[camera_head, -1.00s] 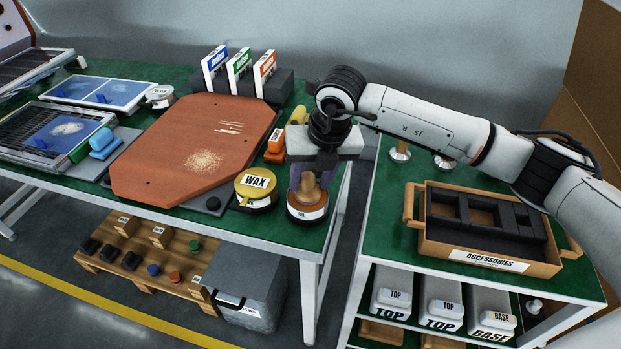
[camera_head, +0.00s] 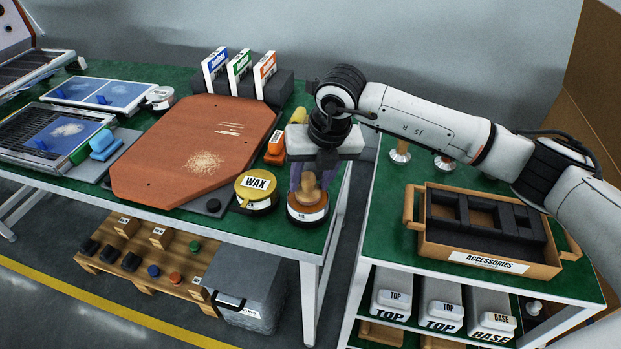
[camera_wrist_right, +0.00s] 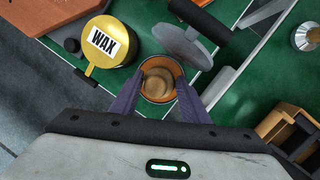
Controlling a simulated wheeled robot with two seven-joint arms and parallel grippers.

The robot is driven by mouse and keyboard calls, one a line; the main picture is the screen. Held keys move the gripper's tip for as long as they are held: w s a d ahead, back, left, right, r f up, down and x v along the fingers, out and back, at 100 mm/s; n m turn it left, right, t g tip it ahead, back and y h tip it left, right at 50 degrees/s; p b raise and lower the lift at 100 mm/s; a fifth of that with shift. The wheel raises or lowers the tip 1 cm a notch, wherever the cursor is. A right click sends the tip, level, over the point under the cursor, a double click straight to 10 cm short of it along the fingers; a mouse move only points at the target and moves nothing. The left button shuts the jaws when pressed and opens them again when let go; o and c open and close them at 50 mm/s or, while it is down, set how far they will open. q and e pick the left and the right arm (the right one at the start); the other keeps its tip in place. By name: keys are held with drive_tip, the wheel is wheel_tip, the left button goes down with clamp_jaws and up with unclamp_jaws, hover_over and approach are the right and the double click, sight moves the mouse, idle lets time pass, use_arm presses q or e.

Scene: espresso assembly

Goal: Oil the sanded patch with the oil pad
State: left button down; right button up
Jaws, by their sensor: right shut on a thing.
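The oil pad (camera_head: 308,205) is a round, labelled piece with a wooden knob, at the front right corner of the green workbench. My right gripper (camera_head: 308,183) points down over it with its purple fingers shut on the knob. In the right wrist view the pad's round brown top (camera_wrist_right: 158,80) sits between the two fingers (camera_wrist_right: 157,100). The orange-brown wooden board (camera_head: 150,150) lies on the bench to the left. A pale, speckled sanded patch (camera_head: 205,163) shows near its middle right, with light scratch lines farther back. My left gripper is not in view.
A yellow WAX tin (camera_head: 256,189) stands between the pad and the board, close to both. Three labelled boxes (camera_head: 240,66) stand behind the board. An ACCESSORIES tray (camera_head: 487,262) is on the right table, across a gap.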

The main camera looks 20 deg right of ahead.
sight(311, 174)
drive_tip(key=shift+r+p, duration=1.5)
drive_tip(key=shift+r, duration=1.7)
